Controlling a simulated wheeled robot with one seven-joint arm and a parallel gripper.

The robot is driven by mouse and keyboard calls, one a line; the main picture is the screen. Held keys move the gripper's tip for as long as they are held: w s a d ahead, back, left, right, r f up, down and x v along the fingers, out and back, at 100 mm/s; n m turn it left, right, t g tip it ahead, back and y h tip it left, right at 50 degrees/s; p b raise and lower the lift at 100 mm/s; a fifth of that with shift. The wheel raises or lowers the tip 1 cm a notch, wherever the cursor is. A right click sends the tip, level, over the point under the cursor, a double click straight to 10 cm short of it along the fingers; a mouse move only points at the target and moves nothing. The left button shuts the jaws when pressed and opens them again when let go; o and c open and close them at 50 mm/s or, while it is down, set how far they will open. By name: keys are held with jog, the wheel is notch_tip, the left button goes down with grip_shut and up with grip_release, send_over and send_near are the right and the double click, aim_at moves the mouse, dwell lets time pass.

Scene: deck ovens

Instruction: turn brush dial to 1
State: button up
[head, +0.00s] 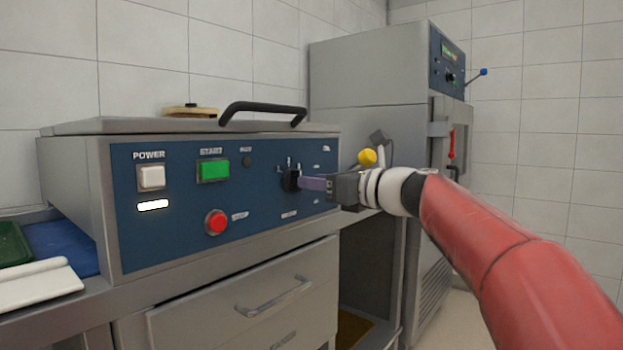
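The brush dial is a dark round knob (290,180) on the right part of the blue control panel (180,220). Small white marks sit above it, too small to read. My gripper (305,182) reaches in from the right, with its purple-grey fingers at the knob's right side. I cannot tell whether the fingers close on the knob or only touch it. The fingers and gripper body hide part of the panel to the right of the knob.
A white power switch (151,177), green start button (213,170) and red stop button (216,222) share the panel. A black handle (262,110) tops the lid. A drawer (245,305) is below. A tall steel oven (365,75) stands behind right. White trays lie at left.

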aim_at(295, 181)
jog(key=shift+x, duration=1.55)
grip_shut()
jog(key=shift+n, duration=0.4)
jog(key=shift+s+a+f+n+b, duration=0.1)
jog(key=shift+n+b, duration=0.8)
jog(key=shift+n, duration=1.35)
jog(key=shift+s+n+b, duration=0.1)
jog(key=shift+n+b, duration=0.75)
jog(key=shift+n, duration=1.4)
